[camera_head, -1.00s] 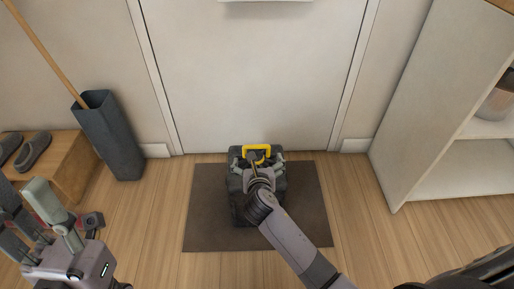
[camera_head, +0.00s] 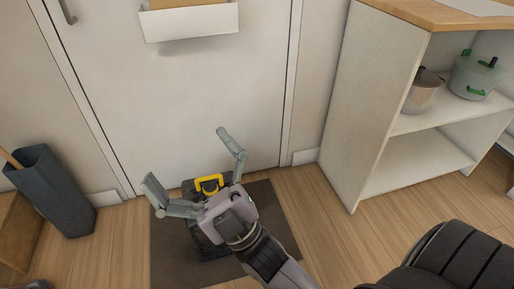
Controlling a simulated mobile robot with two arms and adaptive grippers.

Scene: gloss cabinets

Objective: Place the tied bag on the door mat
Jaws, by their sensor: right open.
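The tied bag (camera_head: 207,246) is black with a yellow tie at its top. It stands on the dark door mat (camera_head: 271,204) in front of the white door, partly hidden behind my right gripper. My right gripper (camera_head: 187,160) is open, with its two fingers spread wide above the bag and the yellow tie showing between them. The gripper is not closed on the bag. My left gripper is out of view.
A dark umbrella bin (camera_head: 52,190) stands at the left by the wall, beside a wooden bench (camera_head: 18,232). A white shelf (camera_head: 372,110) with pots stands at the right. Wooden floor is clear between mat and shelf.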

